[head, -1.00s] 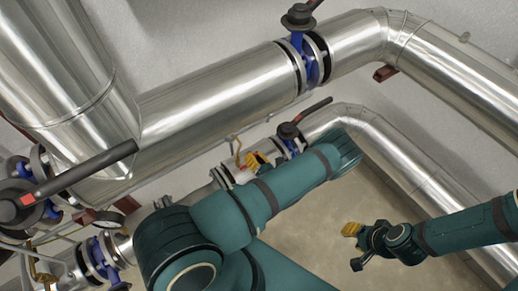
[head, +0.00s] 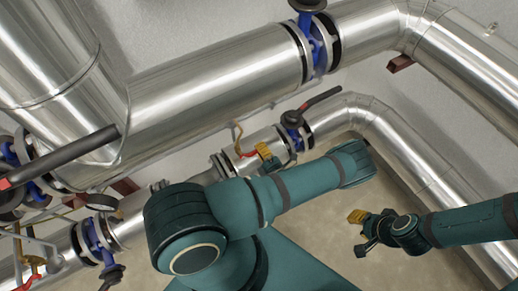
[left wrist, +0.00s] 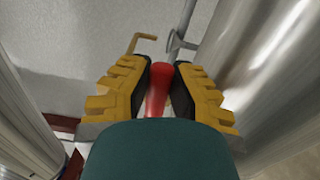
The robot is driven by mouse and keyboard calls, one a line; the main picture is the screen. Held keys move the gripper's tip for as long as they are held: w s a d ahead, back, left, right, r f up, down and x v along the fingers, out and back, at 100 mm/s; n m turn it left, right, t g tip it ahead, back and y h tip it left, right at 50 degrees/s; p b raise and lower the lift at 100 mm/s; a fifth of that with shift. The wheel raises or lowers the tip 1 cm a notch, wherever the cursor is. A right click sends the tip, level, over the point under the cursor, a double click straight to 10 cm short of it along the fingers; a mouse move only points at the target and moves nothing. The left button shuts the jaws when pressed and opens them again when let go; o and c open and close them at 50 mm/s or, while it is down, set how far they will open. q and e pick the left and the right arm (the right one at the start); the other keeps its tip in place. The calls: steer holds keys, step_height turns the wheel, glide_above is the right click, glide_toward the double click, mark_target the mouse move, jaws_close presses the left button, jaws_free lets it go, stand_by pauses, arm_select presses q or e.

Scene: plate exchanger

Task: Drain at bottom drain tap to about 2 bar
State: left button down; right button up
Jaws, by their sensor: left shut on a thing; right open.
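My left gripper (head: 268,157) is at the lower silver pipe, partly hidden behind my arm in the head view. In the left wrist view its yellow ribbed fingers (left wrist: 158,88) are shut on a red tap handle (left wrist: 156,92), one finger on each side. In the head view only a bit of this red handle (head: 248,154) shows, beside a bent brass tube (head: 237,137). The tap's body is mostly hidden. My right gripper (head: 361,230) is open and empty, over the floor at the right. A small round dark gauge-like part (head: 103,201) shows at left; no reading is visible.
A large insulated pipe (head: 210,90) runs above the lower pipe (head: 260,143). Blue valves with black levers (head: 320,98) stick out nearby. Another red-handled tap (head: 32,263) is at lower left. The floor (head: 310,215) beneath my arms is clear.

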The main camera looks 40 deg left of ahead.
arm_select(q)
steer(key=shift+f+m, duration=0.3)
steer(key=shift+m, duration=0.1)
steer(key=shift+s+a, duration=0.1)
steer(key=c, duration=0.8)
jaws_free()
steer(key=shift+f, duration=0.1)
steer(key=shift+c, duration=0.2)
steer(key=v, duration=1.2)
